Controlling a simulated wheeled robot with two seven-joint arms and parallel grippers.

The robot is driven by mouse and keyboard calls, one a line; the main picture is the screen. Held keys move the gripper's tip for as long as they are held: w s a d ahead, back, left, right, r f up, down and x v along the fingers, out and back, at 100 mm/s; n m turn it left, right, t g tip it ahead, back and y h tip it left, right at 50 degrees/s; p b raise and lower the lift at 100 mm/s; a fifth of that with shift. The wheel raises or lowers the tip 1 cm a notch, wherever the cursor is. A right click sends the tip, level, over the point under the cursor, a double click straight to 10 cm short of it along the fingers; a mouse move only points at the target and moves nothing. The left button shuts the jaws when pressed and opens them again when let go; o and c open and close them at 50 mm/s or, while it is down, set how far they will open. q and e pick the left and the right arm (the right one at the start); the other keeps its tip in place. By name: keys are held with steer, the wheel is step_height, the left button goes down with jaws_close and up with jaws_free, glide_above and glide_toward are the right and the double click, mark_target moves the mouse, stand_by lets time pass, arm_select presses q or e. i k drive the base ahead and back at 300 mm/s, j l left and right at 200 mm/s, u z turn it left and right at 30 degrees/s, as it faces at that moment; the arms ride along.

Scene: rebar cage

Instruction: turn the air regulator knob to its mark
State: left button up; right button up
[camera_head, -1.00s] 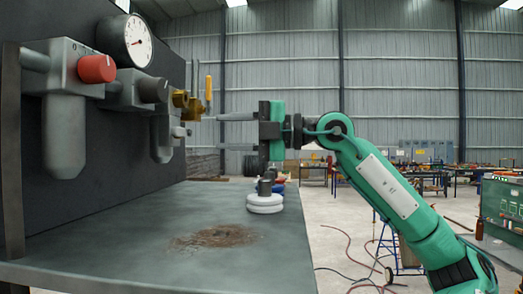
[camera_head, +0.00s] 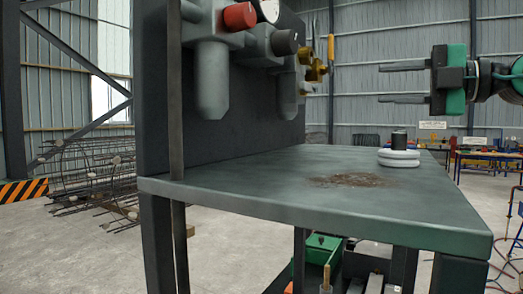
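The air unit is on the dark upright panel at the top of the view. It has a red knob (camera_head: 239,15), a dark grey knob (camera_head: 285,42) to its right, and a white dial gauge (camera_head: 267,9) cut off by the top edge. Grey bowls (camera_head: 212,85) hang below. The setting mark cannot be made out. My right gripper (camera_head: 382,83) is at the right, fingers pointing left, apart and empty. It is clear of the panel, to the right of both knobs. My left gripper is not in view.
A brass valve (camera_head: 313,68) with a yellow handle (camera_head: 331,47) stands out between the knobs and my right gripper. White discs (camera_head: 399,158) sit on the steel bench (camera_head: 260,190), whose front is clear. A rebar cage (camera_head: 95,175) lies at left.

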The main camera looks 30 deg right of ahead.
mark_target(284, 42)
steer(key=k+l, duration=0.5)
steer(key=k, duration=0.15)
steer(key=k+l, duration=0.55)
steer(key=k, duration=0.15)
